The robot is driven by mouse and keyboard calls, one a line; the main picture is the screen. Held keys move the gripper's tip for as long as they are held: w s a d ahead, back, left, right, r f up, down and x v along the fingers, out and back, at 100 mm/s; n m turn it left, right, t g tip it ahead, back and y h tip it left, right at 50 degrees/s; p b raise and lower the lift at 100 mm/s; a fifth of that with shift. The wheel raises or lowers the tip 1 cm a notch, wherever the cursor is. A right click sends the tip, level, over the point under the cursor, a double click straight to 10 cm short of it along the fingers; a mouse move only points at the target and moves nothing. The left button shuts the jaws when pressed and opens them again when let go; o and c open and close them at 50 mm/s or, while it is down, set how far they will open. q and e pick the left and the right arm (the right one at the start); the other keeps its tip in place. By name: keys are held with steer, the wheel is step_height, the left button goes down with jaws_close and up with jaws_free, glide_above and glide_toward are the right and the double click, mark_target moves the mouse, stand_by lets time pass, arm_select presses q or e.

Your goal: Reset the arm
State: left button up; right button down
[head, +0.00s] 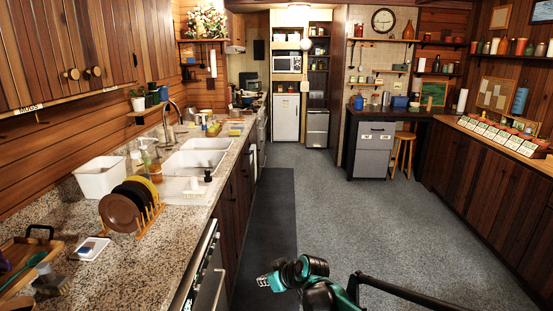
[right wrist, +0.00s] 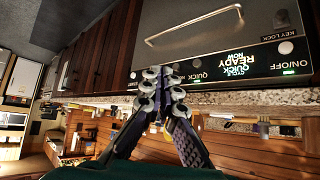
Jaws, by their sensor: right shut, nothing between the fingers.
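My right arm, black and teal, shows at the bottom middle of the head view, with its gripper (head: 268,281) pointing left over the dark floor mat. In the right wrist view the two fingers of the right gripper (right wrist: 168,76) meet at their tips, shut with nothing between them. The tips appear in front of the dishwasher front (right wrist: 215,45), with its bar handle and lit buttons; I cannot tell how far apart they are. My left gripper is not in view.
A granite counter (head: 130,262) runs along the left, with a dish rack of plates (head: 122,212), a white tub (head: 100,177) and a sink (head: 190,162). The dishwasher (head: 205,268) is below it. The grey floor (head: 370,220) is open. A wooden counter (head: 500,150) lines the right.

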steer(key=s+d+r+m+h, duration=0.3)
steer(key=s+d+r+m, duration=0.15)
steer(key=s+d, duration=0.8)
steer(key=s+d+f+m+h, duration=0.1)
steer(key=s+d, duration=0.3)
steer(key=s, duration=0.4)
steer(key=s+d+f+m+h, duration=0.2)
steer(key=s+d, duration=0.3)
steer(key=s, duration=0.3)
steer(key=shift+s+d, duration=0.2)
steer(key=shift+d, duration=0.05)
stand_by(0.4)
